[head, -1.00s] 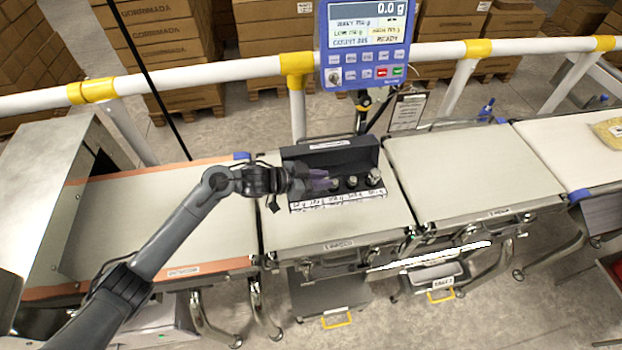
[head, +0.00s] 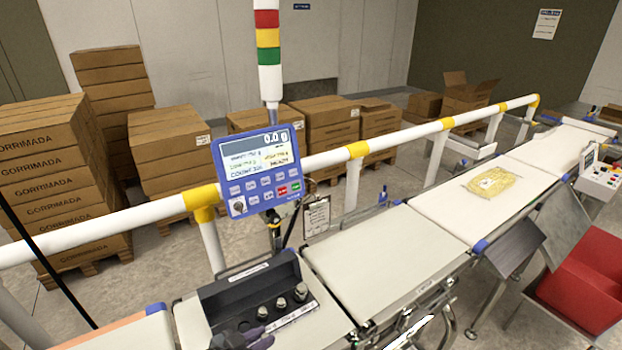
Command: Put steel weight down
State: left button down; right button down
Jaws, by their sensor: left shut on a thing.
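Several small steel weights, one of them at the right end of the row (head: 301,291), stand in a dark open case (head: 232,290) on the near belt section. My left gripper (head: 258,338) is at the bottom edge of the head view, at the left end of the row, low over the case. Its dark fingers are shut on a steel weight, which the fingers and picture edge mostly hide. I cannot tell whether that weight touches the case. My right gripper is not in view.
The blue weighing display (head: 258,172) stands behind the case, its reading near zero. A white guard rail (head: 320,158) runs behind the belts. The middle belt (head: 385,255) is clear. A yellow bag (head: 492,181) lies on the far belt. A red bin (head: 585,285) stands at right.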

pick_arm(q)
jog(key=s+a+r+n+t+y, duration=0.2)
jog(key=s+a+r+n+y, duration=0.15)
jog(key=a+r, duration=0.55)
jog(key=s+r+n+y+p, duration=0.2)
jog(key=r+p, duration=0.5)
jog(key=p, duration=0.7)
jog(key=s+r+n+t+y+p, duration=0.1)
jog(key=s+r+p, duration=0.3)
jog(key=p, duration=1.1)
notch_tip(320, 180, up, 4)
jog(key=shift+s+f+n+y+p, duration=0.1)
jog(key=shift+s+n+y+p, duration=0.2)
jog(key=shift+n+y, duration=0.5)
jog(key=shift+w, duration=0.1)
